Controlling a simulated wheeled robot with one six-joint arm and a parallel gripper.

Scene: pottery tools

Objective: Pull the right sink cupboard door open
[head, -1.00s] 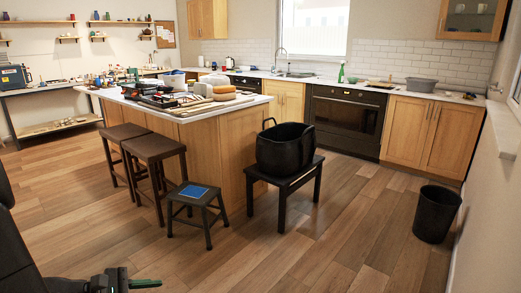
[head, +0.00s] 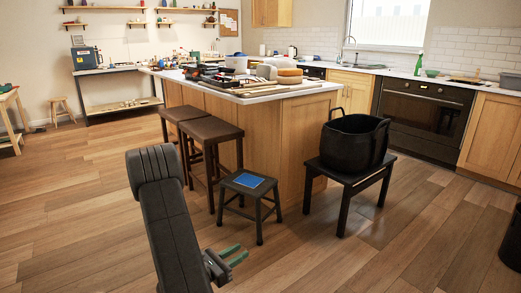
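The sink cupboard (head: 351,92) is pale wood, under the counter at the back, below the sink tap (head: 349,44) and left of the black oven. The island hides its lower left part. Its visible door front looks shut; the handles are too small to make out. My gripper (head: 234,255) has green fingers with a gap between them. It is open and empty, low in front of the small dark stool and far from the cupboard.
The island (head: 265,130) stands between me and the cupboard. Floor is clear at front right; a black bin (head: 512,245) is at the right edge.

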